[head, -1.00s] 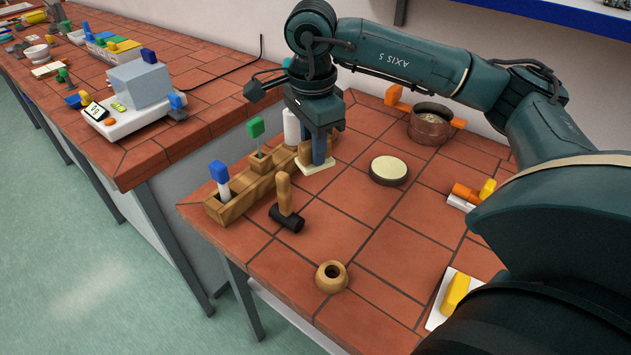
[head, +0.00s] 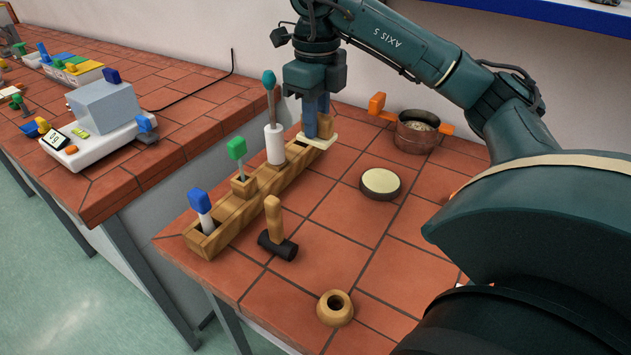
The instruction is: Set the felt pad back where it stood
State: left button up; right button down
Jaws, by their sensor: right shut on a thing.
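The pad is level and at the far end of the long wooden rack (head: 240,212), covering that end. I cannot tell whether it rests on the rack or hangs just above it. The gripper's fingers hide part of the grip. My left gripper is not in view.
A mallet (head: 277,236), wooden ring (head: 335,308), round cream-topped disc (head: 381,183) and copper pot (head: 416,134) stand on the tiles.

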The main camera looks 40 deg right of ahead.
aim_at(316, 144)
notch_tip(316, 144, down, 5)
jog(key=shift+a+f+b, duration=0.1)
jog(key=shift+f+b, duration=0.1)
jog(key=shift+b, duration=0.85)
notch_tip(316, 144, down, 6)
jog(key=shift+f, duration=0.25)
notch_tip(316, 144, down, 5)
jog(key=shift+r, duration=0.2)
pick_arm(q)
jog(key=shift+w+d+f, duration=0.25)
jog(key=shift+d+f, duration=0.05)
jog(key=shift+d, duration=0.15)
pick_arm(e)
jog(key=shift+f, duration=0.15)
jog(key=shift+f, duration=0.25)
jog(key=c, duration=1.3)
grip_release()
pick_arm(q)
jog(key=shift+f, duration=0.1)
pick_arm(e)
jog(key=shift+o, duration=0.2)
